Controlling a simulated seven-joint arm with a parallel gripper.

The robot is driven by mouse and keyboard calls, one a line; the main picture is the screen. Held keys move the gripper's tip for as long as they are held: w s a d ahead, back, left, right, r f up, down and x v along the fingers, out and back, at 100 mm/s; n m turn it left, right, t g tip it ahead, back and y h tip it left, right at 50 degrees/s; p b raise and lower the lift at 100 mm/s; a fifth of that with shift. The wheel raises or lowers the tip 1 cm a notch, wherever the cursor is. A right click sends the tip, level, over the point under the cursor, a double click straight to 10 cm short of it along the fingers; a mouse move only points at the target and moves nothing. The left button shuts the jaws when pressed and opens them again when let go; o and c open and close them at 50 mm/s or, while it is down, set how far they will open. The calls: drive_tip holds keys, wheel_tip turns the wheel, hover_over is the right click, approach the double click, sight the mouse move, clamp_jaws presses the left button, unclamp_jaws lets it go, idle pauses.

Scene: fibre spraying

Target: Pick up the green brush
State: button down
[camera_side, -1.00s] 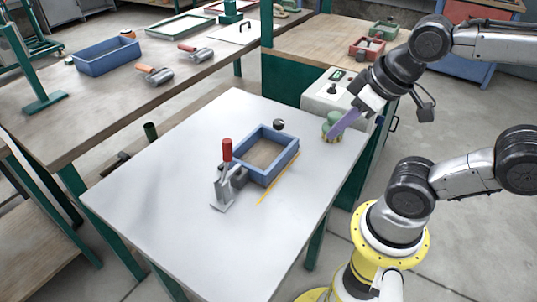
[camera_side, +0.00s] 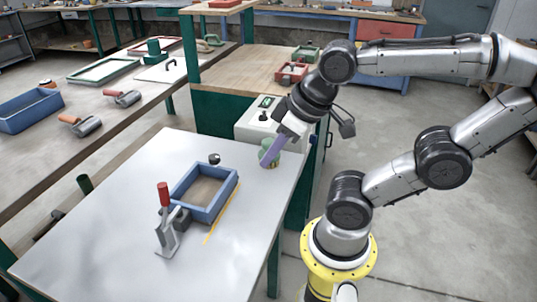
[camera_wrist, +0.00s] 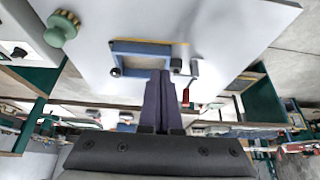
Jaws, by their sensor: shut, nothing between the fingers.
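The green brush (camera_side: 266,151) stands on the far right corner of the white table, a rounded green handle over a tan base. It also shows at the upper left of the wrist view (camera_wrist: 60,30). My gripper (camera_side: 267,161) has purple fingers that slant down across the brush in the side view and hide part of it. In the wrist view the fingers (camera_wrist: 160,74) are together and empty, and the brush is well off to their left. I cannot tell the exact height of the fingertips over the table.
A blue open tray (camera_side: 225,198) sits mid-table with a dark ball (camera_side: 214,158) behind it. A grey control box (camera_side: 257,120) is just behind the brush.

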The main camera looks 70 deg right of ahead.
unclamp_jaws()
idle(0.4)
